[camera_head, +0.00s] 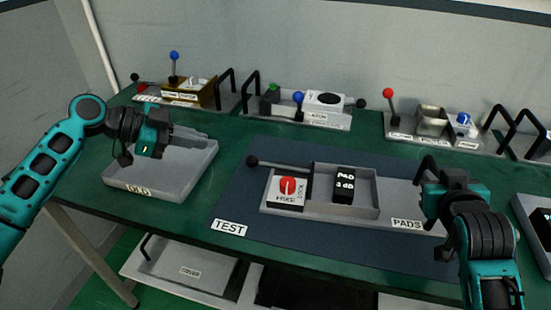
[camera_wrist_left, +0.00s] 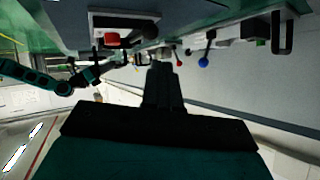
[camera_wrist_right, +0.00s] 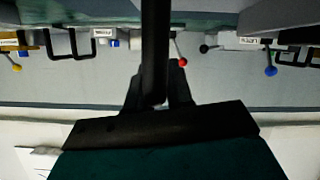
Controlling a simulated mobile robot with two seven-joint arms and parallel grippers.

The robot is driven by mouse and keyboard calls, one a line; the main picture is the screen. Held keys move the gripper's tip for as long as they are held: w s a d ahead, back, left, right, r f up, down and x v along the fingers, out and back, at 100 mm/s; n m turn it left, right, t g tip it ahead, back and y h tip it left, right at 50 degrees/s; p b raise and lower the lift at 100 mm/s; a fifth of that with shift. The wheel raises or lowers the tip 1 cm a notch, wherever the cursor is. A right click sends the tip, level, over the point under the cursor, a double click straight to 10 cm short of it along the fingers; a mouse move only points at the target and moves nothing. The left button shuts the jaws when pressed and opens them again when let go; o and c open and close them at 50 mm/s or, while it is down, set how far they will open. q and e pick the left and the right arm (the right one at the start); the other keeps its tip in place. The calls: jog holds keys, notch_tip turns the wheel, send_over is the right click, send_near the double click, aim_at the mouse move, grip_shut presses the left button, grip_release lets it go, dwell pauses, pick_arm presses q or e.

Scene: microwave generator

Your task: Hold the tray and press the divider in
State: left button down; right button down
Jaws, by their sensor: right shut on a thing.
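The grey pads tray (camera_head: 405,205) lies on the dark blue test mat (camera_head: 262,160). A black block marked "PAD 3 dB" (camera_head: 344,185) stands in its walled compartment. Left of it is a red knob (camera_head: 288,185) on a plate marked FREE and LOCK, with a black-balled lever (camera_head: 278,163) behind. My right gripper (camera_head: 432,190) is at the tray's right end. In the right wrist view it is shut on a black bar (camera_wrist_right: 155,45), seemingly the tray's handle. My left gripper (camera_head: 150,145) is above the old tray (camera_head: 165,180), its fingers (camera_wrist_left: 163,85) together and empty. I cannot pick out a separate divider.
Fixtures with upright levers and black handles line the back: a brass one (camera_head: 190,95), a latch unit (camera_head: 325,103) and one with a metal cup (camera_head: 431,120). A dark display (camera_head: 540,225) is at the right edge. A cover tray (camera_head: 190,270) lies below the table. Green tabletop between trays is clear.

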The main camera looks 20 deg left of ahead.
pick_arm(q)
jog(key=x, duration=0.3)
jog(key=f+x, duration=0.1)
jog(key=x, duration=0.2)
jog(key=a+f+x, duration=0.1)
jog(key=x, duration=0.2)
jog(key=shift+s+d, duration=0.1)
jog(key=shift+s, duration=0.1)
jog(key=shift+w+d+f, duration=0.1)
jog(key=shift+d+f, duration=0.05)
jog(key=shift+f, duration=0.25)
jog(key=shift+r, duration=0.2)
dwell(1.0)
jog(key=shift+d, duration=0.15)
